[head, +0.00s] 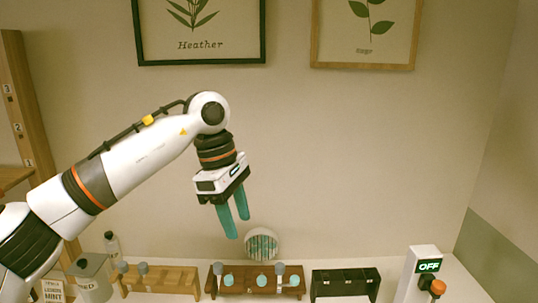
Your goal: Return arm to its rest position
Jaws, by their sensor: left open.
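My left arm comes in from the left and reaches up over the table. My left gripper (234,223) hangs from it, fingers pointing down, open and empty. It is in the air above the brown rack (213,284) and apart from everything. My right gripper is not in view.
A grey bin (92,280) stands left, near a wooden shelf (22,100). Two framed pictures hang behind.

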